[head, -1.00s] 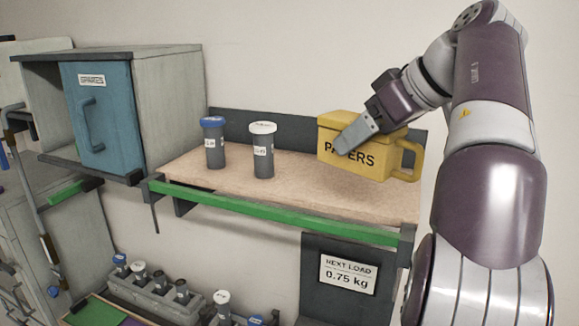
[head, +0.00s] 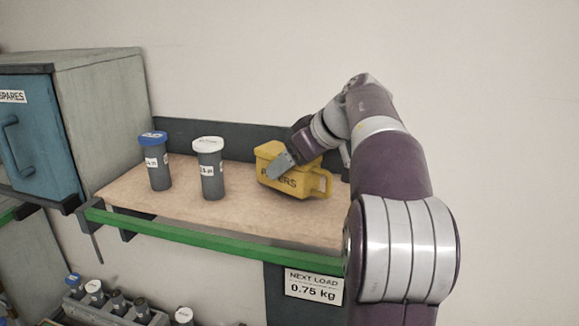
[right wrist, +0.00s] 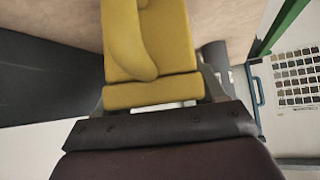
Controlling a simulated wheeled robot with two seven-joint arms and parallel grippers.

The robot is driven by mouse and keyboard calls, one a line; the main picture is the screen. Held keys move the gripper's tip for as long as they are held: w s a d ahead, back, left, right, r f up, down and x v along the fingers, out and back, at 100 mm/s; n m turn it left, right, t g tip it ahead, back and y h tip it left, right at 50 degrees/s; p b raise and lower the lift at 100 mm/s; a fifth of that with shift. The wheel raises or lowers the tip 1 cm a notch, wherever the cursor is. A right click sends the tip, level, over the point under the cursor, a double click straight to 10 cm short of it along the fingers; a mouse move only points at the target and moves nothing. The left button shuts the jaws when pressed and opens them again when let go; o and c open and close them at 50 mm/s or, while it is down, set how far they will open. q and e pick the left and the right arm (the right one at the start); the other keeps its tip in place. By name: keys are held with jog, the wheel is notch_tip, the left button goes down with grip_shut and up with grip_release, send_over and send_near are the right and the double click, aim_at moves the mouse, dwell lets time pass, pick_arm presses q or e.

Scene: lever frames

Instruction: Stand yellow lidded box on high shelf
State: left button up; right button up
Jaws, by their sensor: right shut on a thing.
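The yellow lidded box (head: 293,184), lettered PAPERS with a handle on its right side, is at the right part of the high shelf (head: 235,212). My right gripper (head: 284,165) is shut on its upper part, with a grey finger across the front. The box looks slightly tilted. I cannot tell whether its bottom touches the shelf board. In the right wrist view the box (right wrist: 170,45) lies between the fingers, its handle toward the camera. My left gripper is not in view.
A grey canister with a blue lid (head: 158,168) and one with a white lid (head: 209,170) stand left of the box. A green strip (head: 190,236) edges the shelf front. A blue-doored SPARES cabinet (head: 28,130) is at left. Bare board lies in front of the canisters.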

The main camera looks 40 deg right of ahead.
jog(key=shift+f, duration=0.65)
jog(key=shift+s+f, duration=0.2)
jog(key=shift+f, duration=0.05)
jog(key=shift+s+a+r, duration=0.1)
jog(key=shift+s+a, duration=0.15)
jog(key=shift+a, duration=0.05)
jog(key=shift+w+f, duration=0.15)
jog(key=shift+f, duration=0.1)
jog(key=o, duration=1.5)
jog(key=shift+w+d, duration=0.1)
jog(key=shift+d, duration=0.05)
jog(key=shift+c, duration=0.2)
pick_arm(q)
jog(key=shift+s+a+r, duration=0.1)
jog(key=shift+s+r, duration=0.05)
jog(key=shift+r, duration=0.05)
